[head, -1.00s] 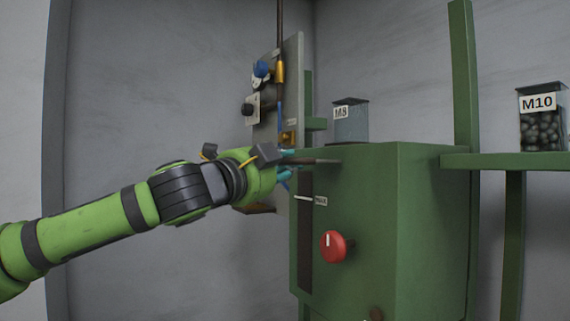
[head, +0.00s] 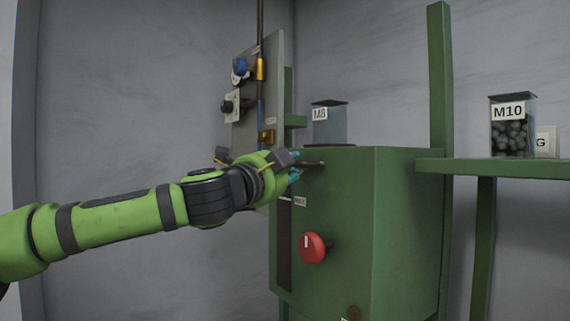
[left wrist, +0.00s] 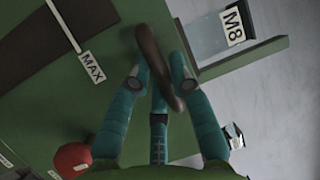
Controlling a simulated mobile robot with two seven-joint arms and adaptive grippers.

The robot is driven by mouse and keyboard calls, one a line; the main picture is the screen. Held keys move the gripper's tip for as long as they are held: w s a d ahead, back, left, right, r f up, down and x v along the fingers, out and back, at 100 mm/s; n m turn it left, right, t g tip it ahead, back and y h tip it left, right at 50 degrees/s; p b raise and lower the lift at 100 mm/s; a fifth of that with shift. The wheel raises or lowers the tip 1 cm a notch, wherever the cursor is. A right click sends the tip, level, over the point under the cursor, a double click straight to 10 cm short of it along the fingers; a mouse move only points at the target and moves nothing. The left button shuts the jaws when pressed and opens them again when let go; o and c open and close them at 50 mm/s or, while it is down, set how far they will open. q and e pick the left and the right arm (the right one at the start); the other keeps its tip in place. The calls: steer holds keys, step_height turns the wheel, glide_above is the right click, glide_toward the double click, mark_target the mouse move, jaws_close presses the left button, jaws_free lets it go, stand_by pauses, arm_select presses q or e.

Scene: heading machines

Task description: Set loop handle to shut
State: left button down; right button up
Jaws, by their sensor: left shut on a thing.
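A dark brown handle, seemingly the loop handle, stands out near the top of the green cabinet's front; a short piece of it (head: 312,163) shows past my gripper in the head view. In the left wrist view the handle (left wrist: 152,48) runs as a long curved bar between the teal fingers. My left gripper (head: 293,166) is shut on it, with fingers on both sides in the left wrist view (left wrist: 160,62). The far end of the handle and its mount are partly hidden. My right gripper is not in view.
The green cabinet (head: 400,220) carries a red knob (head: 312,248) and a dark slot with a MAX label (head: 300,202). An M8 bin (head: 330,125) stands behind its top. A valve panel (head: 270,100) is behind my gripper. A green shelf (head: 500,168) holds an M10 bin (head: 512,130).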

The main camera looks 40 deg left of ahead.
arm_select(q)
steer(key=shift+r, duration=0.2)
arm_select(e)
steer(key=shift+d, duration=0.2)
arm_select(q)
steer(key=c, duration=1.1)
jaws_free()
steer(key=shift+w+a+f, duration=0.1)
steer(key=shift+f, duration=0.05)
steer(key=shift+w, duration=0.1)
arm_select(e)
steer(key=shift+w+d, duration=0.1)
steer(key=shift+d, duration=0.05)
arm_select(q)
steer(key=s+d+f, duration=0.1)
steer(key=s+f, duration=0.1)
steer(key=s, duration=0.9)
steer(key=shift+s+d, duration=0.25)
steer(key=shift+s, duration=0.15)
